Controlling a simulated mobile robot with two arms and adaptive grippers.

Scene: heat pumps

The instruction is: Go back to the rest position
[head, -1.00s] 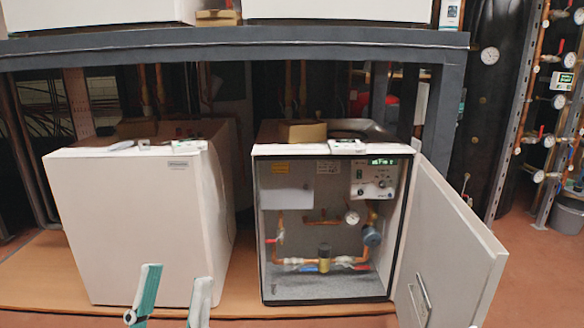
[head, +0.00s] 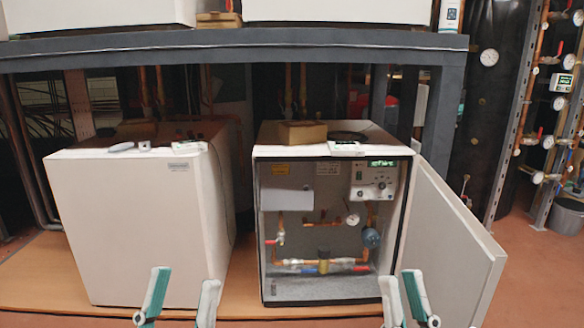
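My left gripper (head: 180,298) is at the bottom of the head view, in front of the closed white heat pump cabinet (head: 125,230). Its two green-padded fingers are spread apart with nothing between them. My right gripper (head: 405,298) is at the bottom right, in front of the lower part of the open door (head: 450,235). Its fingers are also apart and empty. The open heat pump cabinet (head: 325,287) shows copper pipes, a gauge (head: 352,219) and a control panel (head: 374,179).
A dark grey steel frame (head: 230,48) runs across above both cabinets, with white units on top. A small brown box (head: 302,132) lies on the open cabinet. Pipes with gauges and a grey bin (head: 567,215) are at the right. Red floor is free at the right.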

